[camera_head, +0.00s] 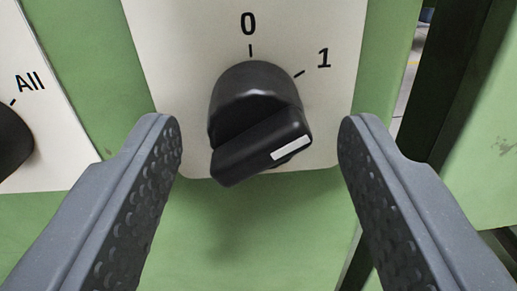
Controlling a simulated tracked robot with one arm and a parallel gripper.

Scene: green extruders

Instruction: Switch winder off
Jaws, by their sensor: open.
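A black rotary switch (258,125) sits on a white plate (185,60) on a green panel. The plate bears a "0" at the top and a "1" to its upper right, each with a tick mark. The knob's grip bar is tilted, and its white pointer mark (291,147) is at the right end, turned toward the "1" side. My gripper (260,140) is open, with one grey finger to the left of the knob and the other to its right. Both fingers appear apart from the knob.
A second white plate (45,120) labelled "All" with a black knob (10,140) is at the left edge, partly cut off. Green panel (240,225) lies below the switch. A dark gap (445,80) and another green surface are at the right.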

